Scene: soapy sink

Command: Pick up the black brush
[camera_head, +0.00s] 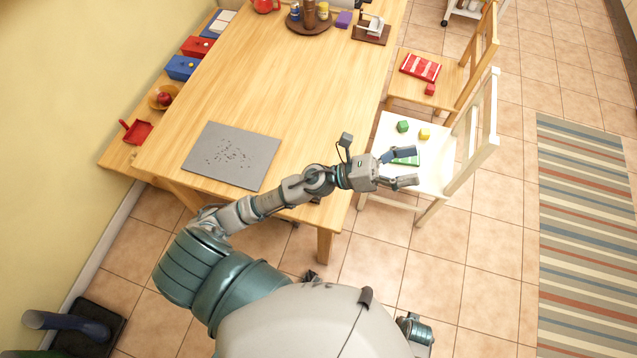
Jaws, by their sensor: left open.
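I cannot make out a black brush in this view. My left gripper (406,168) is open and empty, its two fingers spread to the right. It hangs past the table's right edge, over the seat of the white chair (440,160). A flat green thing (408,159) on that seat shows between the fingers and is partly hidden by them. A grey mat (222,166) with many dark specks lies on the near end of the wooden table (300,90), left of my gripper. My right gripper is not in view.
A red dustpan (137,131) lies on the bench at left, near a bowl (160,97) and blue and red boxes. Green and yellow blocks sit on the white chair. A wooden chair (445,75) stands behind it. The middle of the table is clear.

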